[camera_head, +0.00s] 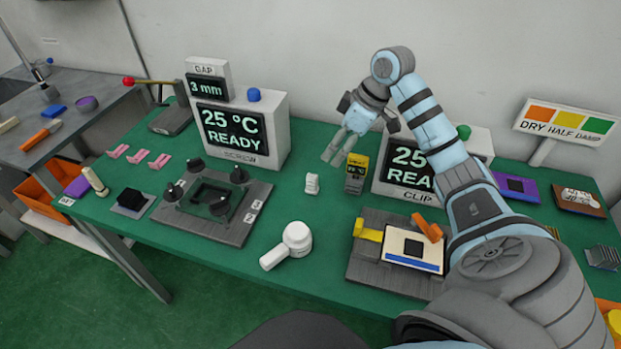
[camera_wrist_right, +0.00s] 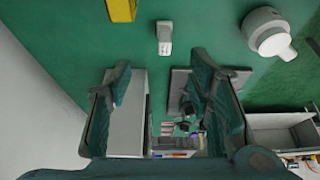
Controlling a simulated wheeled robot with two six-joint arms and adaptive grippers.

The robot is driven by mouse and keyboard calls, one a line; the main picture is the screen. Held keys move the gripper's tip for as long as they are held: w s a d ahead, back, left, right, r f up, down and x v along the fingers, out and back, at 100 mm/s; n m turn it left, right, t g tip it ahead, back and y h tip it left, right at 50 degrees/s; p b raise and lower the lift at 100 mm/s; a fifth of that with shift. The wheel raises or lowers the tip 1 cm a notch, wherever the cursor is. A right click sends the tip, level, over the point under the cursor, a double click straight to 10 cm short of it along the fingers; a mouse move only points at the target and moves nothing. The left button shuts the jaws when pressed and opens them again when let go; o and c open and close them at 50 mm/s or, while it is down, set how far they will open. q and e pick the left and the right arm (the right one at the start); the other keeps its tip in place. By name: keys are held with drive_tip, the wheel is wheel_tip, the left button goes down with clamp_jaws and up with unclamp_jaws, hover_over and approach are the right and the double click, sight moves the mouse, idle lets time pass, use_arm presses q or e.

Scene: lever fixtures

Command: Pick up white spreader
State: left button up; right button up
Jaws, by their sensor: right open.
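A small white piece (camera_head: 312,183) stands on the green table in front of the GAP display; it looks like the white spreader, though its shape is too small to be sure. It also shows in the right wrist view (camera_wrist_right: 164,38), above the space between my fingers. My right gripper (camera_head: 333,154) is open and empty, with its fingers pointing down and left. It is above the table, slightly right of and behind the piece, apart from it. My left gripper is not in view.
A larger white round-headed tool (camera_head: 297,238) lies in front. A yellow-and-black device (camera_head: 355,173) stands close by the right gripper. The GAP display (camera_head: 233,130), a dark plate fixture (camera_head: 212,205) and a clip fixture (camera_head: 363,265) surround the piece.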

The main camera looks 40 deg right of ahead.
sight(316, 176)
drive_tip(key=b+x, duration=0.1)
drive_tip(key=x, duration=0.4)
drive_tip(key=b+x, duration=0.1)
drive_tip(key=x, duration=0.3)
drive_tip(key=b+x, duration=0.1)
drive_tip(key=x, duration=0.4)
drive_tip(key=shift+a+f, duration=0.25)
drive_tip(key=shift+a, duration=0.2)
drive_tip(key=shift+r, duration=0.1)
clamp_jaws()
